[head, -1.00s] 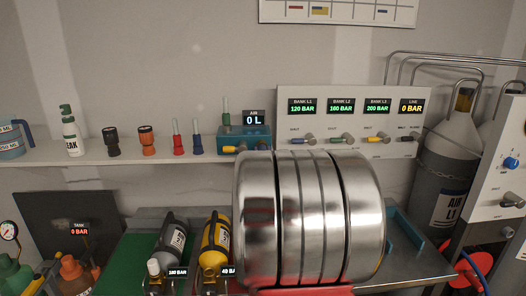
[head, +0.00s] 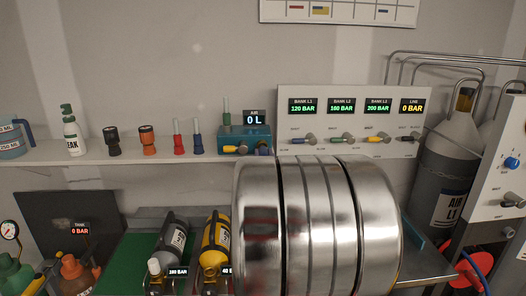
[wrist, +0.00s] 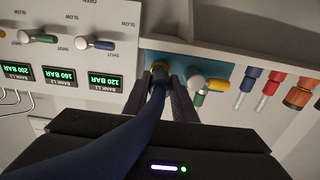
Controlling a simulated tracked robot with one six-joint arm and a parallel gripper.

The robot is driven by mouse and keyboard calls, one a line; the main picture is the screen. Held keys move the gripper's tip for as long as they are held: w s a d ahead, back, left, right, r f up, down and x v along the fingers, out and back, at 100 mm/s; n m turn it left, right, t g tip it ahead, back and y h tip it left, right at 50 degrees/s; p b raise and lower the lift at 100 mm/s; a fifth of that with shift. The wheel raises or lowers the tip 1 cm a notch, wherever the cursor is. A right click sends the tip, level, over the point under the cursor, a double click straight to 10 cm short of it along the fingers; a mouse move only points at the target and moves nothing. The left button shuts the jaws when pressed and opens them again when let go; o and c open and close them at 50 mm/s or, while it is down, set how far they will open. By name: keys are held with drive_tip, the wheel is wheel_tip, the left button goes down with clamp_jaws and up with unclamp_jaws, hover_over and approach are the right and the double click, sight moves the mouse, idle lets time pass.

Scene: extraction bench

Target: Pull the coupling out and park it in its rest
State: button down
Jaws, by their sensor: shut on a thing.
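In the wrist view, which is upside down, my gripper (wrist: 168,90) is shut on the coupling (wrist: 159,75), at the end of a dark blue hose (wrist: 120,137). The fingers hide most of the coupling. It is at the teal block (wrist: 222,71) on the shelf; I cannot tell whether it is still seated. In the head view the teal block (head: 232,133) shows an AIR display reading 0 L. My steel arm links hide the gripper there. The coupling's rest cannot be made out for certain.
The valve panel (head: 298,134) stands right of the block, with LINE at 0 BAR. Red and blue fittings (head: 197,140) stand left of it on the shelf (head: 60,158). Black and yellow cylinders (head: 214,247) lie below. A grey AIR cylinder (head: 444,165) stands right.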

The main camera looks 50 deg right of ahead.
drive_tip(key=shift+v, duration=1.75)
drive_tip(key=w+a+f+n+t+y, duration=0.25)
drive_tip(key=w+a+f, duration=0.25)
drive_tip(key=w+a, duration=0.45)
drive_tip(key=w+a+f+n+t+y, duration=0.2)
drive_tip(key=w+a+f+y, duration=0.3)
drive_tip(key=a, duration=0.7)
drive_tip(key=w+a+f+n+y, duration=0.1)
drive_tip(key=a+f, duration=0.3)
drive_tip(key=a, duration=0.4)
drive_tip(key=w+a+f+n+t+y, duration=0.1)
drive_tip(key=w+a+f+n+y, duration=0.1)
drive_tip(key=a, duration=0.7)
drive_tip(key=w+a+f+n+y, duration=0.2)
drive_tip(key=a+f, duration=0.4)
drive_tip(key=a, duration=0.3)
drive_tip(key=shift+a+t+y, duration=0.25)
drive_tip(key=shift+t+y, duration=0.1)
drive_tip(key=shift+y, duration=0.2)
drive_tip(key=shift+d, duration=0.1)
